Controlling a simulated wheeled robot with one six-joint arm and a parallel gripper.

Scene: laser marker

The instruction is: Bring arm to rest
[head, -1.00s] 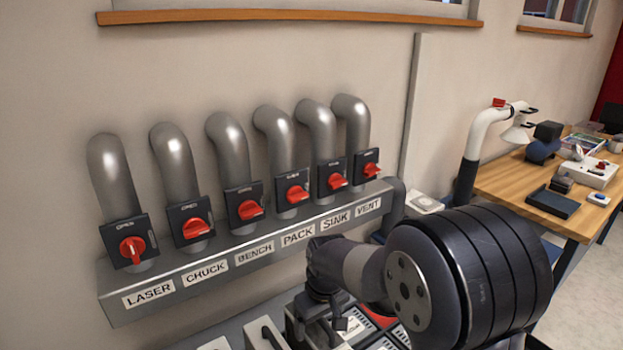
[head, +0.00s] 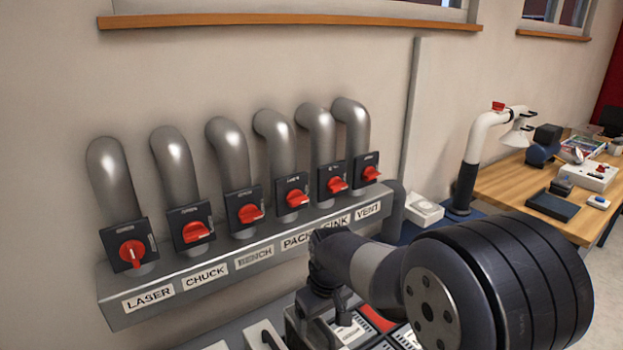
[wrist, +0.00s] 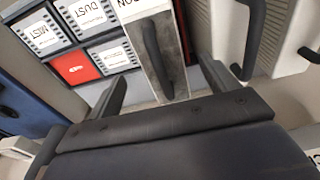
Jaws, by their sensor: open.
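My gripper shows at the lower middle of the head view (head: 328,312), pointing down above labelled panels. In the wrist view its two fingers (wrist: 165,85) are spread apart with nothing between them. A grey panel with a black handle (wrist: 152,55) lies beyond the fingers. My arm's dark links fill the lower right of the head view and hide part of the panels.
Red-knobbed switches (head: 248,212) sit below grey pipes on the wall above a labelled ledge (head: 205,285). A red panel (wrist: 75,68) and white label cards lie below. A wooden table (head: 500,185) with equipment stands at right.

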